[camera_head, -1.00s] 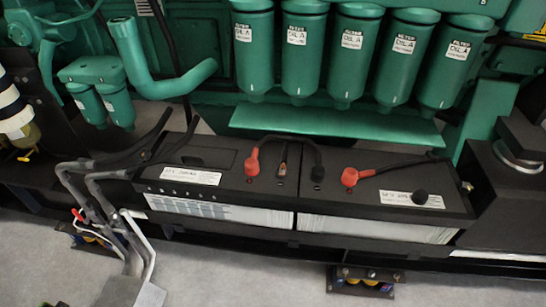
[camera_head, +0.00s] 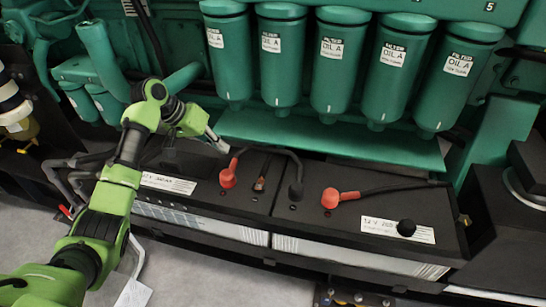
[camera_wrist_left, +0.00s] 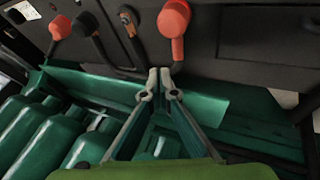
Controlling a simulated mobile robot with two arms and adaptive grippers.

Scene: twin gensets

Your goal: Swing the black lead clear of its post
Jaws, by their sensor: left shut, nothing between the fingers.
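A black lead (camera_head: 280,152) arches between a red boot (camera_head: 228,178) on the left battery and a black boot (camera_head: 296,190) near the seam between the batteries. The black boot stands upright; I cannot tell how it sits on its post. In the left wrist view the black boot (camera_wrist_left: 84,22) and red boot (camera_wrist_left: 173,20) show at the top, with the lead passing behind my fingertips. My left gripper (camera_head: 218,142) is shut and empty, close to the lead's red-boot end; its fingertips (camera_wrist_left: 158,85) meet in the wrist view. My right gripper is not in view.
A green ledge (camera_head: 330,140) and several green oil filters (camera_head: 333,65) are behind the batteries.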

